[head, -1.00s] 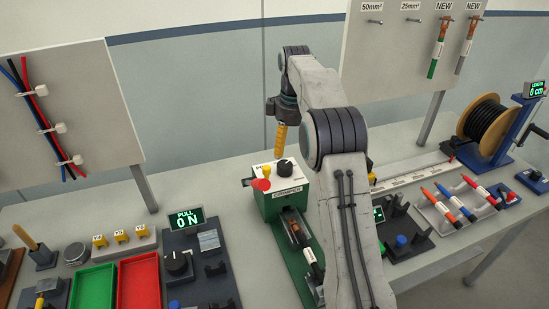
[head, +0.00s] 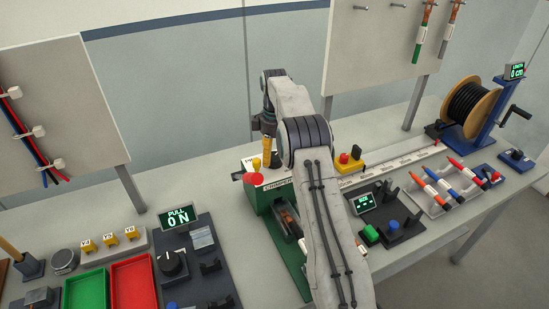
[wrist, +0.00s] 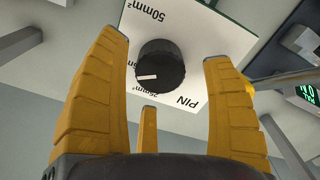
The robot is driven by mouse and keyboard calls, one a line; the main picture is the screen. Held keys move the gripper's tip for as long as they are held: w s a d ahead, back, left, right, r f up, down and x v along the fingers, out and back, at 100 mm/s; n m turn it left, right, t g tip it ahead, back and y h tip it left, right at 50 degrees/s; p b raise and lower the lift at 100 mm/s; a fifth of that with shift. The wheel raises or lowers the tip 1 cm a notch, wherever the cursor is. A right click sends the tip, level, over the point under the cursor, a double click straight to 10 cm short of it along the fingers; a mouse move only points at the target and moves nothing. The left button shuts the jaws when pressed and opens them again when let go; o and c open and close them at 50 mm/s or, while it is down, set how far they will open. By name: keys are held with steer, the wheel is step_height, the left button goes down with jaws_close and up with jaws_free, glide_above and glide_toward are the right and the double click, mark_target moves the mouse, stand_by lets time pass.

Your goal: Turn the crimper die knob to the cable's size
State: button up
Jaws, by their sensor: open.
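The crimper (head: 264,199) is a green box with a white top, standing mid-bench in the head view. Its black die knob (wrist: 160,68) sits on the white label plate (wrist: 193,88) in the wrist view. The knob's white pointer line lies toward the left. The labels "50mm²" and "PIN" are readable; others are partly hidden by the knob. My gripper (wrist: 162,50) is open, with its yellow fingers on either side of the knob; contact cannot be told. In the head view my gripper (head: 268,150) is over the crimper's top. A copper-ended cable piece (head: 290,221) lies in front of the crimper.
A red ball handle (head: 253,180) is at the crimper's left. A yellow block with red button (head: 349,160) and a black fixture (head: 400,224) stand to the right. A pull tester (head: 186,262) and green and red trays (head: 134,284) stand to the left.

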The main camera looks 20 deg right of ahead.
steer(key=shift+f, duration=0.95)
steer(key=shift+c, duration=0.5)
steer(key=c, duration=1.1)
